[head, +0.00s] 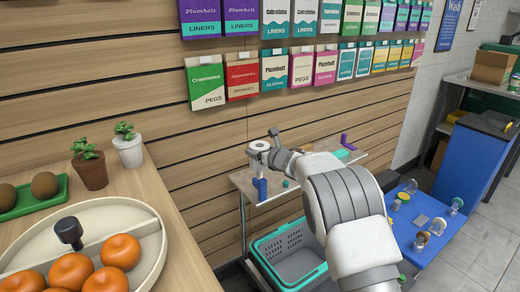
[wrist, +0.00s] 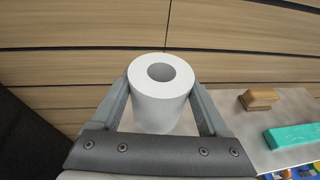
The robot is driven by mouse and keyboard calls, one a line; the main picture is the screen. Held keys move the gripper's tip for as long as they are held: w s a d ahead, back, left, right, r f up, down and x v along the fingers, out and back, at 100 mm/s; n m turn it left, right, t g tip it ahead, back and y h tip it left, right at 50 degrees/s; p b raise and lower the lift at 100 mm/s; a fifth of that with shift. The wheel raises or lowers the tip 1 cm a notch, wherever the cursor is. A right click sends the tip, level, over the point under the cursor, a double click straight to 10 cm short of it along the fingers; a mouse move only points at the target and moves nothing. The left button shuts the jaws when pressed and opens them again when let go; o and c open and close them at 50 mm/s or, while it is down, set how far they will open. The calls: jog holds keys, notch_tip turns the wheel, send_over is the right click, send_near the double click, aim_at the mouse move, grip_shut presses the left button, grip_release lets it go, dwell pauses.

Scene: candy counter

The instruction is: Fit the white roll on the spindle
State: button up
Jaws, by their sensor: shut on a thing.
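The white roll (wrist: 158,112) is upright between the two fingers of my gripper (wrist: 160,92) in the wrist view, with its round hole facing up. The gripper is shut on its sides. In the head view the roll (head: 259,147) shows above the left end of a narrow shelf (head: 243,183), at the tip of my arm. A blue upright piece (head: 261,188) stands on the shelf just below it. I cannot make out a spindle in either view; what lies under the roll is hidden in the wrist view.
A wooden block (wrist: 258,99) and a teal block (wrist: 295,136) lie on the surface right of the roll. A slatted wall (wrist: 80,45) rises close behind. A grey basket (head: 295,260) is below the shelf. A counter with oranges (head: 120,250) and potted plants (head: 90,170) stands left.

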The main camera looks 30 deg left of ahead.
jog(key=shift+f, duration=2.65)
jog(key=shift+r, duration=0.1)
jog(key=shift+r+p, duration=1.6)
jog(key=shift+r, duration=2)
jog(key=shift+b, duration=1.05)
jog(key=shift+f, duration=0.25)
jog(key=shift+f, duration=0.35)
jog(key=shift+f+b, duration=0.5)
jog(key=shift+f, duration=0.2)
